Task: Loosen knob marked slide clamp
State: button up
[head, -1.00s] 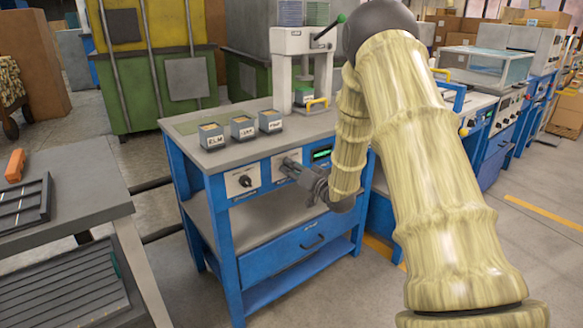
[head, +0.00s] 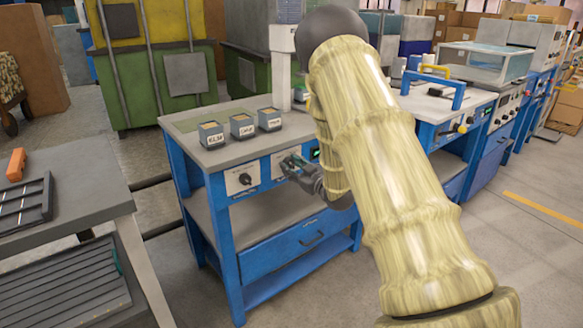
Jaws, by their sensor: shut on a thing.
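My gripper (head: 291,165) is at the white panel (head: 278,160) on the front of the blue bench, to the left of a small green-lit display (head: 315,154). Its fingers are closed on a knob there, which they and the wrist mostly hide. The knob's marking cannot be read. A second black knob (head: 245,179) sits on another white panel to the left, apart from my gripper. Its lettering is also too small to read.
Three labelled grey bins (head: 241,127) stand on the bench top (head: 219,157) above the panels. A drawer (head: 300,242) is below. A grey table (head: 82,200) with a dark tray stands at the left, with a gap between it and the bench.

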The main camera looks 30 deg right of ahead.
jog(key=shift+n, duration=1.2)
jog(key=shift+o, duration=0.2)
jog(key=shift+n, duration=0.3)
jog(key=shift+c, duration=0.2)
jog(key=o, duration=1)
jog(key=shift+o, duration=0.2)
jog(key=shift+s, duration=0.1)
jog(key=s+d, duration=0.1)
jog(key=s, duration=1)
jog(key=shift+s, duration=0.4)
